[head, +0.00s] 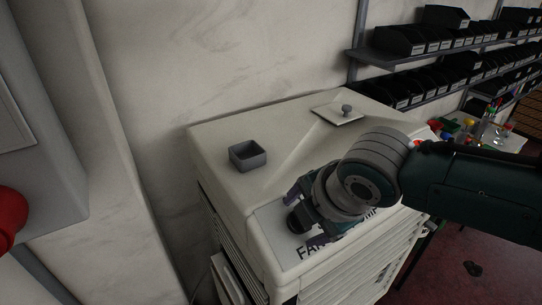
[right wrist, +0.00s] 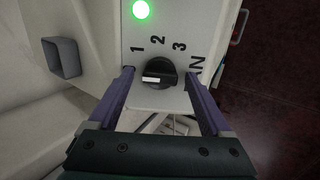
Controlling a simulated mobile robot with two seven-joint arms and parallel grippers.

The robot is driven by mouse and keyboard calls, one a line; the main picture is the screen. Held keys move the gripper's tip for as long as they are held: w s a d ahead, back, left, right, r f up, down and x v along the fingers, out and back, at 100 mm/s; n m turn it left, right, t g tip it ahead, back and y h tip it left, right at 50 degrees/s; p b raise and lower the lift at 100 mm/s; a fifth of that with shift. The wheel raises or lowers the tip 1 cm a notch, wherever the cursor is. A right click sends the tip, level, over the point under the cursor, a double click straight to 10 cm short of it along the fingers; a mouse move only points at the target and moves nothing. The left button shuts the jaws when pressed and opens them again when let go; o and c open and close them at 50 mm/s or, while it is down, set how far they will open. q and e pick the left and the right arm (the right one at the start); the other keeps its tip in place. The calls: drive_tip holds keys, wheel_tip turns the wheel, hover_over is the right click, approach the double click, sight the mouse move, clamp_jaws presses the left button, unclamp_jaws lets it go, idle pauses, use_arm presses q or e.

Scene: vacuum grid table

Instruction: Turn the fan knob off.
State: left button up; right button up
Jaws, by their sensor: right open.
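The dark round fan knob (head: 294,222) sits on the sloped front panel of the cream cabinet, beside black "FAN" lettering. In the right wrist view the knob (right wrist: 160,69) has a short white mark on its lower left part, and the digits 1, 2 and 3 are printed around it. My right gripper (head: 305,215) is open, with its purple fingers on either side of the knob; in the wrist view the fingers (right wrist: 158,74) show gaps to it. Contact is not visible. A green light (right wrist: 141,9) glows on the panel. My left gripper is not in view.
A small grey open box (head: 248,155) and a plate with a grey peg (head: 346,109) are on the cabinet top (head: 215,133). A grey wall box with a red part (head: 10,215) stands at left. Shelves of black bins (head: 400,40) are at the back right.

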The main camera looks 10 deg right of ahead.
drive_tip(key=v, duration=0.9)
drive_tip(key=shift+s+r+p, duration=0.2)
drive_tip(key=shift+r+p, duration=0.1)
drive_tip(key=s+a+m+y, duration=0.1)
drive_tip(key=s+a+m, duration=0.1)
drive_tip(key=s+m, duration=1)
drive_tip(key=s+d+m+g+h, duration=0.2)
drive_tip(key=s+d+m, duration=0.5)
drive_tip(key=s+m, duration=0.15)
wheel_tip(320, 180, up, 12)
drive_tip(key=p, duration=1.2)
drive_tip(key=shift+a+f, duration=0.2)
drive_tip(key=shift+a, duration=0.05)
drive_tip(key=shift+s+n, duration=0.1)
drive_tip(key=shift+n, duration=0.15)
